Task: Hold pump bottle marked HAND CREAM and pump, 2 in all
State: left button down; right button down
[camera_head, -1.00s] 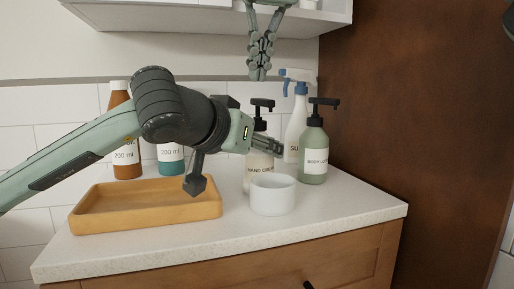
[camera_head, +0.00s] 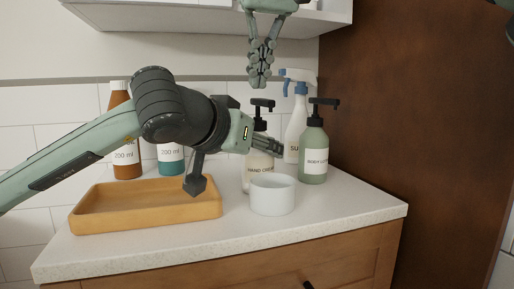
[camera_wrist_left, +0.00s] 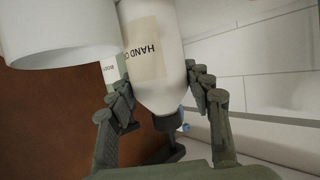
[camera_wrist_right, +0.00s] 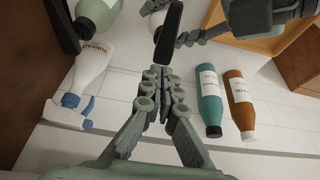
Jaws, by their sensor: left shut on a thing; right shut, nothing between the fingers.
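The HAND CREAM pump bottle (camera_head: 258,166) is cream-white with a black pump (camera_head: 262,108) and stands on the counter behind a white cup. My left gripper (camera_head: 268,146) is shut on it from the left. In the left wrist view the bottle (camera_wrist_left: 152,50) lies between the two fingers, its label partly cut off. My right gripper (camera_head: 257,84) hangs just above the pump, fingers together and empty. In the right wrist view the closed fingertips (camera_wrist_right: 162,75) point at the black pump head (camera_wrist_right: 169,35).
A white cup (camera_head: 273,196) and a wooden tray (camera_head: 150,222) stand in front. A green BODY bottle (camera_head: 314,155) and a white spray bottle (camera_head: 294,135) are at right. A brown bottle (camera_head: 126,140) and a teal bottle (camera_head: 171,160) stand behind the tray. A shelf (camera_head: 200,20) is above.

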jog(key=shift+f, duration=0.15)
dwell(0.5)
jog(key=shift+f, duration=1.55)
jog(key=shift+r, duration=1.55)
jog(key=shift+f, duration=0.1)
jog(key=shift+f, duration=1.45)
jog(key=shift+r, duration=1.55)
jog(key=shift+r, duration=0.15)
